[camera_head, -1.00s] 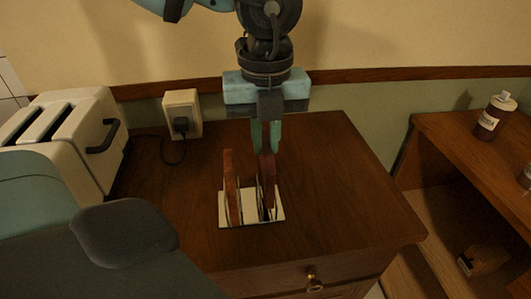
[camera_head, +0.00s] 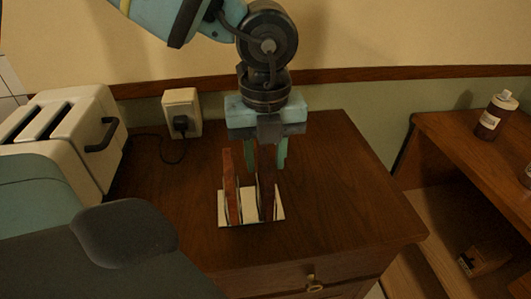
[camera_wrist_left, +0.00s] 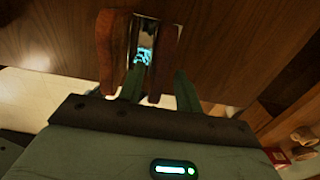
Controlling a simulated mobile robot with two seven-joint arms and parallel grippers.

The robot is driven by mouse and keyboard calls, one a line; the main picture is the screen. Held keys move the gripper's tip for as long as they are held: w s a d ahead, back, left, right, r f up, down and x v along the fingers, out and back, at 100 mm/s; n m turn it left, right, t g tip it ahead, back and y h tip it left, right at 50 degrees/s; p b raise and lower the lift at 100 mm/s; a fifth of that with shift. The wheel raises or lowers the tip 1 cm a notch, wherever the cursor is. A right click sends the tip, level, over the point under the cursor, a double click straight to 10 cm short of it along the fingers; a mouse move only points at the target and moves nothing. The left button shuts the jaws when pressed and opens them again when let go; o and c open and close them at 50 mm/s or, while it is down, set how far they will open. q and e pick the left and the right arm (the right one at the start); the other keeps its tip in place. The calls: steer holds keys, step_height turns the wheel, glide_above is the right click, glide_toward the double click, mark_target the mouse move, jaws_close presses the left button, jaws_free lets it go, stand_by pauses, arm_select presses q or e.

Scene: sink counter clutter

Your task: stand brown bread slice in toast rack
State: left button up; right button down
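The toast rack (camera_head: 250,217) stands on the wooden counter, a pale base with thin wire dividers. The brown bread slice (camera_head: 267,188) stands on edge in the rack's right part, close to upright. It also shows in the left wrist view (camera_wrist_left: 163,62). A second, reddish-brown slice (camera_head: 230,188) stands in the rack's left part. My left gripper (camera_head: 267,163) points down over the right slice, its green fingers spread on either side with gaps visible. In the left wrist view the gripper (camera_wrist_left: 160,80) straddles that slice's end. My right gripper is not in view.
A white toaster (camera_head: 75,135) stands at the left, with a wall socket and plug (camera_head: 182,115) behind. The counter right of the rack is clear.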

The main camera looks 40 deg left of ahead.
arm_select(q)
steer(key=shift+r, duration=0.1)
step_height(320, 180, up, 12)
steer(key=shift+p, duration=0.3)
stand_by(0.3)
steer(key=shift+r, duration=0.1)
stand_by(0.3)
